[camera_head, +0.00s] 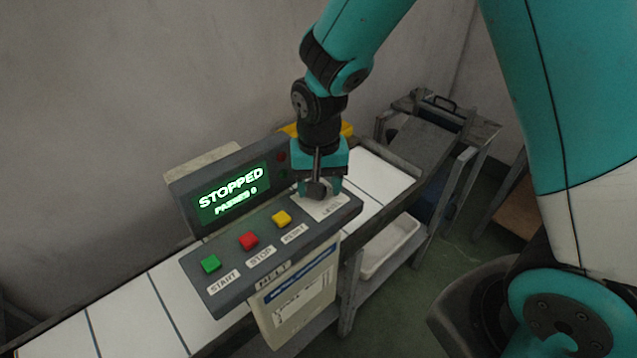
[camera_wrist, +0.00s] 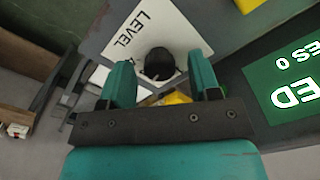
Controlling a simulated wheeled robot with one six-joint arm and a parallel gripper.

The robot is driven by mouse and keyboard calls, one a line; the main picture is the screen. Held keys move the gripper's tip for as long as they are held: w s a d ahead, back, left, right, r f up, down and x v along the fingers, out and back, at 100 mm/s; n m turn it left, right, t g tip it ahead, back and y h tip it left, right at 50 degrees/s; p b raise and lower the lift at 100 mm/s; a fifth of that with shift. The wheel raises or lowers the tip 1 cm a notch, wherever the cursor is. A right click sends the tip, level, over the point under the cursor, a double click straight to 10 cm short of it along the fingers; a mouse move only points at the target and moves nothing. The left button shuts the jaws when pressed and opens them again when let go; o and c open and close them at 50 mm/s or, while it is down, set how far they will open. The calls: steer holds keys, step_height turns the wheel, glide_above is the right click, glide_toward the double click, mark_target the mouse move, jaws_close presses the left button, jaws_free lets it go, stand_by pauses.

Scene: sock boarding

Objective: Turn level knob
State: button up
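The level knob (camera_wrist: 160,64) is black and round and stands on a white plate (camera_wrist: 150,32) printed LEVEL. In the wrist view it lies between the two teal fingertips of my gripper (camera_wrist: 160,78). The fingers are apart, with a visible gap on each side of the knob. In the head view my gripper (camera_head: 319,185) points down over the right end of the grey control panel (camera_head: 222,288), at the LEVEL plate (camera_head: 328,208). The knob's pointer direction and the fingertips' height along it cannot be made out.
The green START (camera_head: 210,264), red STOP (camera_head: 249,240) and yellow RESET (camera_head: 282,218) buttons sit left of my gripper. A white belt (camera_head: 130,315) runs behind the panel.

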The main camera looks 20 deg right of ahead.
step_height(320, 180, up, 17)
steer(key=b, duration=0.2)
steer(key=shift+r, duration=0.2)
stand_by(0.5)
